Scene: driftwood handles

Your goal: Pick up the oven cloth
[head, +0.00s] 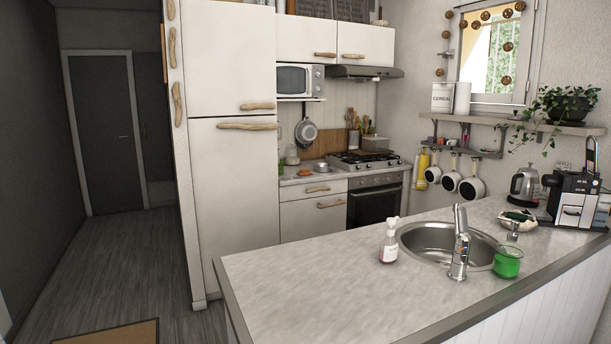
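I cannot make out an oven cloth in the head view. The oven (374,206) stands under the gas hob (369,161) by the back wall, with its dark door shut and no cloth that I can make out on its front. Neither of my grippers is in view.
A counter (300,275) with a sink (447,245), tap (460,243), soap bottle (388,242) and green glass (508,261) fills the front right. A tall white cabinet (235,190) stands left of the oven. Open wooden floor (110,265) lies at left, with a mat (118,334).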

